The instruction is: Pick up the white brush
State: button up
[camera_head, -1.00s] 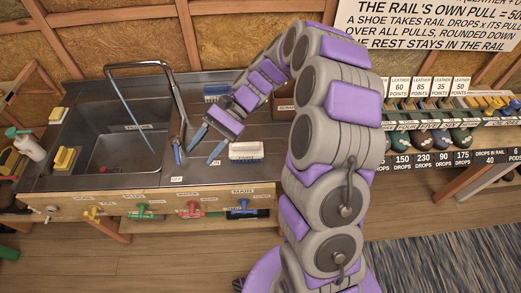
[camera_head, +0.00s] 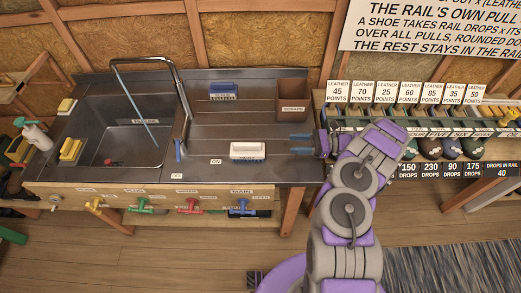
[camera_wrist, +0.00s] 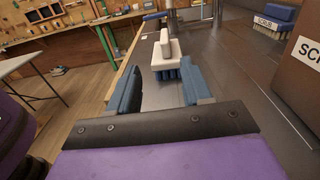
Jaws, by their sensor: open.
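The white brush (camera_head: 247,149) lies on the grey metal counter, with a white body and blue bristles facing down. My gripper (camera_head: 301,144) is to the right of the brush, low over the counter, with its two blue fingers apart and pointing left at it. A gap of bare counter lies between the fingertips and the brush. In the wrist view the white brush (camera_wrist: 165,55) stands straight ahead, beyond and between the open fingers (camera_wrist: 158,88). Nothing is between the fingers.
A blue brush (camera_head: 222,91) lies at the back of the counter, and a brown scraps box (camera_head: 291,101) stands at the back right. A sink (camera_head: 130,145) with a tall faucet (camera_head: 187,80) is on the left. Coloured valves line the counter's front.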

jog(key=shift+d+f, duration=0.4)
jog(key=b, duration=0.2)
send_near(252, 145)
jog(key=a, duration=0.4)
jog(key=shift+w+a+f, duration=0.15)
jog(key=shift+a, duration=0.25)
jog(key=a, duration=0.3)
jog(key=a+b, duration=0.1)
jog(key=a, duration=0.1)
jog(key=shift+w+a+f, duration=0.3)
jog(key=shift+f, duration=0.1)
jog(key=shift+d, duration=0.1)
grip_shut()
